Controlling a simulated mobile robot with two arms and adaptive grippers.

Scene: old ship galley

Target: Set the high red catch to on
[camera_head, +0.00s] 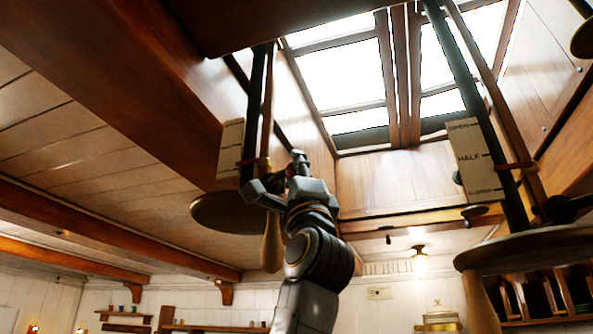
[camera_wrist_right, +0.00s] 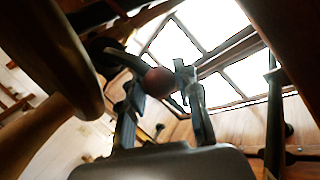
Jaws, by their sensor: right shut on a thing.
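The red catch shows as a round, dull red knob (camera_wrist_right: 158,81) on a dark lever in the right wrist view. My right gripper (camera_head: 279,174) is raised toward the skylight, beside the left hanging post, and its fingers are shut on the knob. In the right wrist view the fingers of my right gripper (camera_wrist_right: 157,92) stand on either side of the knob. In the head view the knob is mostly hidden by the fingers. No on or off mark can be read. My left gripper is not in view.
A round wooden disc (camera_head: 215,212) with a hanging handle (camera_head: 271,246) is close left of my right arm. A second disc (camera_head: 520,250) and a card marked OPEN and HALF (camera_head: 474,155) hang at right. A ceiling beam (camera_head: 110,75) runs at upper left.

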